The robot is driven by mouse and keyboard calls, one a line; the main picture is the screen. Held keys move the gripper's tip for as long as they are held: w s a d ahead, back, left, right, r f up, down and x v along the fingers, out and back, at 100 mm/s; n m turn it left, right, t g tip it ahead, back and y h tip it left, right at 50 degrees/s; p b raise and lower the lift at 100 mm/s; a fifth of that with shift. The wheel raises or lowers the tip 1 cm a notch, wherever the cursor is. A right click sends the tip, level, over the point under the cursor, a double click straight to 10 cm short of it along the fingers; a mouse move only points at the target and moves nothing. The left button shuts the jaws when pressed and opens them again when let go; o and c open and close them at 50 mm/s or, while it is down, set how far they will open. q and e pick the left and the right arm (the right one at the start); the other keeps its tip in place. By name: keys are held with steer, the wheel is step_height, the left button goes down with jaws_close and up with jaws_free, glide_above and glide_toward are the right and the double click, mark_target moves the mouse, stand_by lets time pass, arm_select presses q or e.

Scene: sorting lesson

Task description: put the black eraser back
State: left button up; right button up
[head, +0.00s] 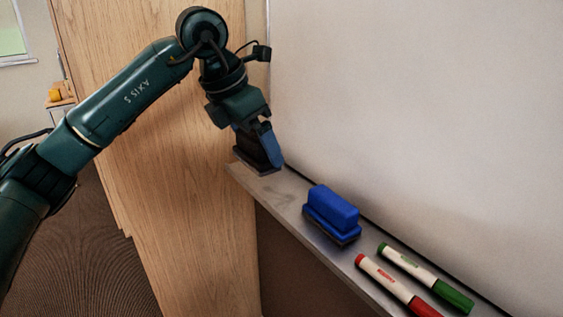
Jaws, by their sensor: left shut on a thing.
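My left gripper (259,147) is at the far left end of the metal ledge (282,190) under the whiteboard, pointing down. It is shut on the black eraser (257,160), a dark block with a flat base. The fingers hide part of the eraser. The eraser is at the ledge's end; I cannot tell whether its base touches the ledge. My right gripper is not in view.
On the ledge, a blue eraser (332,209) sits to the right of the held one. A red marker (392,284) and a green marker (425,276) lie farther right. The whiteboard (430,120) rises behind. A wooden panel (195,210) stands left. Bare ledge lies between the two erasers.

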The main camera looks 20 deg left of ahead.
arm_select(q)
steer(key=w+d+f, duration=0.1)
steer(key=w+d, duration=0.1)
steer(key=w+d+f, duration=0.1)
steer(key=w, duration=0.1)
steer(key=shift+d+f, duration=0.1)
steer(key=shift+f, duration=0.7)
steer(key=shift+w+d+f, duration=0.1)
steer(key=shift+w+f, duration=0.1)
steer(key=shift+f, duration=1.5)
steer(key=shift+f, duration=0.1)
steer(key=o, duration=0.6)
